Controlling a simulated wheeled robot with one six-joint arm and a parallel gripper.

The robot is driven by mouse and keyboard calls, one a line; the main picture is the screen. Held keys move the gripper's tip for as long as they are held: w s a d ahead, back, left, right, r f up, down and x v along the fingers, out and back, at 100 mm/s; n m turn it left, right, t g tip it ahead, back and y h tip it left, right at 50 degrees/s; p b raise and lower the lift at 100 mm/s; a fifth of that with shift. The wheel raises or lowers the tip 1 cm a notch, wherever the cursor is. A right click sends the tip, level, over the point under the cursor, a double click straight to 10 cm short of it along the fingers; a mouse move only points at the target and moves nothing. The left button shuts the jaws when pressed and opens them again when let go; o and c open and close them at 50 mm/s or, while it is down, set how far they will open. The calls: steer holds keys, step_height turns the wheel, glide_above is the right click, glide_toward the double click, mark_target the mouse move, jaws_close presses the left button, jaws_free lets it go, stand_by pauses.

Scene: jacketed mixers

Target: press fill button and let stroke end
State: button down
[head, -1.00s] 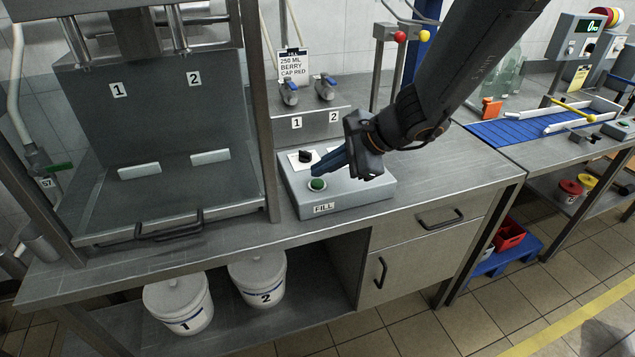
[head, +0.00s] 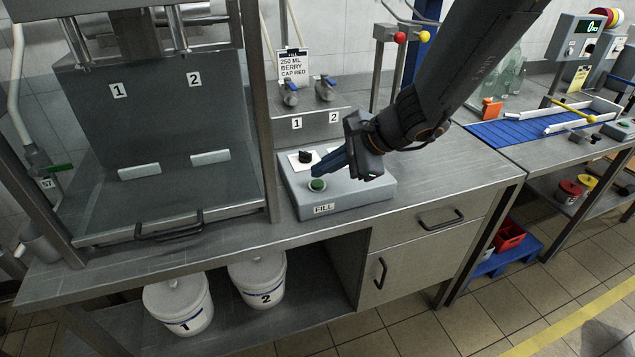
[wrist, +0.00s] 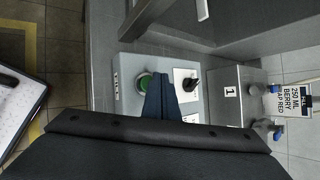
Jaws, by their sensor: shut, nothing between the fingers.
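The green fill button (head: 317,184) sits on the sloped grey control box (head: 345,195), above a label reading FILL (head: 323,208). My gripper (head: 318,170) is shut and empty, with its blue fingers pointing left just above and beside the button. In the wrist view the shut fingertips (wrist: 156,78) are right by the green button (wrist: 143,83), which shows partly past them. I cannot tell whether they touch it. A black selector knob (head: 305,156) on a white plate is behind the fingers.
The guarded filling station (head: 160,150) with stations 1 and 2 stands at the left. Two blue-handled valves (head: 290,92) and a card reading 250 ML BERRY CAP RED (head: 291,65) are behind the box. Buckets 1 (head: 180,305) and 2 (head: 260,278) stand below. The bench right of the box is clear.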

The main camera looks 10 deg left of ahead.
mark_target(323, 184)
steer(key=shift+f, duration=0.15)
stand_by(0.5)
steer(key=shift+f+b, duration=0.3)
steer(key=shift+b, duration=0.35)
steer(key=shift+f+b, duration=0.45)
steer(key=shift+b, duration=0.05)
stand_by(0.5)
steer(key=shift+r, duration=0.1)
steer(key=shift+r+p, duration=0.65)
steer(key=shift+r, duration=0.15)
steer(key=shift+r, duration=0.1)
steer(key=shift+r+p, duration=1.95)
steer(key=shift+r, duration=0.45)
